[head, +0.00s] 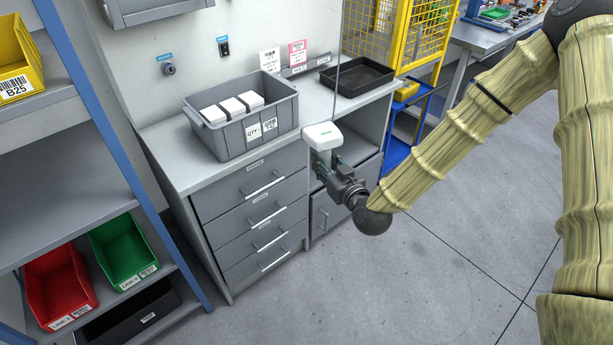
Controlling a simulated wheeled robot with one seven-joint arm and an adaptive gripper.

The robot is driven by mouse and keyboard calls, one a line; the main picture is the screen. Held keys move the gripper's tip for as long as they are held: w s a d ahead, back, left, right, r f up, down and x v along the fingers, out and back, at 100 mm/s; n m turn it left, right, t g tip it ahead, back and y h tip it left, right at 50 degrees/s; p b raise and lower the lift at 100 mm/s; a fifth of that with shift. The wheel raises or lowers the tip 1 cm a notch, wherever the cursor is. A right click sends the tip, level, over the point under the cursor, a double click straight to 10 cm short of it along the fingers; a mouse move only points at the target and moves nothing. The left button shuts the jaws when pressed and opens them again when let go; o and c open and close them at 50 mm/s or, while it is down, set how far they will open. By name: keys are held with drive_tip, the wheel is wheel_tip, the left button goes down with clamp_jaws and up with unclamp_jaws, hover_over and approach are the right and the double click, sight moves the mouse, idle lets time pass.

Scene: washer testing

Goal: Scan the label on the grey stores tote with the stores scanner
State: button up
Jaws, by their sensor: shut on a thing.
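The grey stores tote (228,142) stands on the worktop of the drawer cabinet, with several white boxes inside. White labels (262,129) are on its front face toward the right end; one reads QTY. My gripper (325,158) is in front of the cabinet, to the right of the tote and apart from it. It is shut on a white device, the stores scanner (321,135), held upright. A thin dark cord rises from the scanner. The scanner's lower part is hidden in the fingers.
A black tray (357,77) sits on the worktop at the right rear. Pink and white cards (297,53) stand behind the tote. A blue-framed shelf with red (58,285) and green (124,250) bins is at the left. A yellow cage (385,35) stands behind. Floor at right is clear.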

drive_tip(key=w+a+f+n+g+y+b, duration=0.3)
drive_tip(key=w+a+b, duration=0.5)
drive_tip(key=b, duration=0.3)
drive_tip(key=shift+w+a+f, duration=0.25)
drive_tip(key=shift+w+f, duration=0.3)
drive_tip(key=shift+f, duration=0.25)
drive_tip(key=p+v, duration=0.1)
drive_tip(key=v, duration=0.6)
drive_tip(key=shift+p, duration=0.4)
